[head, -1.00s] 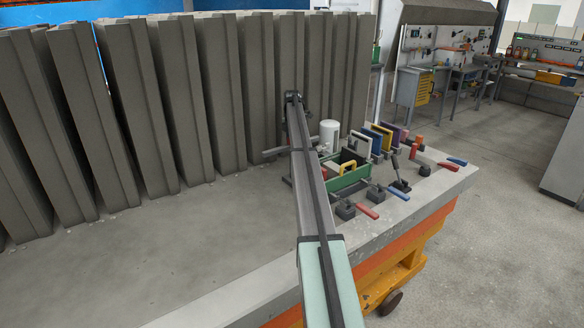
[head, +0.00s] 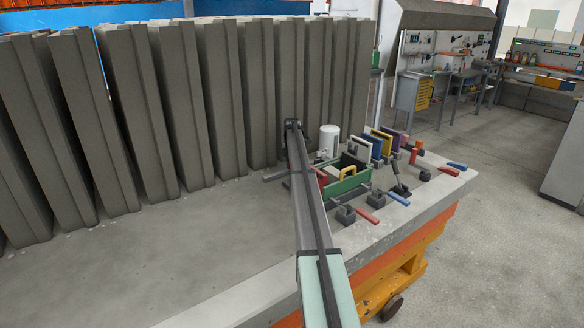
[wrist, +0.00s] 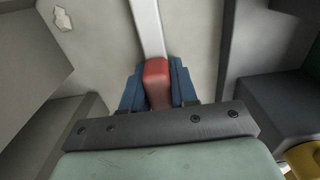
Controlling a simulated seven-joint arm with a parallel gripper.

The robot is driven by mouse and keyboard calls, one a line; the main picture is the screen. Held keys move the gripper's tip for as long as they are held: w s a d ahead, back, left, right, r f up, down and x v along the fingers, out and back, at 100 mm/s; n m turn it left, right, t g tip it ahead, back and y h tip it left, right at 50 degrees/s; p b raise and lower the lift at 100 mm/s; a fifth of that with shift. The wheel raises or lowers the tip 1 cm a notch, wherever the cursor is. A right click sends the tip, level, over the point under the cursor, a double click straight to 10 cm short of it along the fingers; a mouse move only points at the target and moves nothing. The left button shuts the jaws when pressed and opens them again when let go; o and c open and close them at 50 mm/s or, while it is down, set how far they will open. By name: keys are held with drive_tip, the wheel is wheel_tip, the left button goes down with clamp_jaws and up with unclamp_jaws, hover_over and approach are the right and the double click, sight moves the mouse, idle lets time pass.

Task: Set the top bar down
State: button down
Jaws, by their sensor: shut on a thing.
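My gripper (wrist: 157,88) shows in the wrist view with its blue fingers shut on a red grip piece (wrist: 157,72). A pale grey bar (wrist: 148,28) runs straight away from the red piece; I take this to be the top bar. In the head view a grey bar end (head: 274,177) sticks out to the left of my arm, low near the tabletop. Whether it touches anything beneath is hard to tell. My arm hides the fingers and the middle of the bar in the head view.
Tall grey panels (head: 180,100) stand in a row behind. A green tray (head: 346,184), a white cylinder (head: 329,138) and several coloured-handled tools crowd the table's right end. The grey tabletop (head: 150,255) is clear at the front left.

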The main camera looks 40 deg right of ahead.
drive_tip(key=c, duration=0.9)
unclamp_jaws()
drive_tip(key=shift+f, duration=0.1)
wheel_tip(320, 180, up, 12)
drive_tip(key=shift+r, duration=0.15)
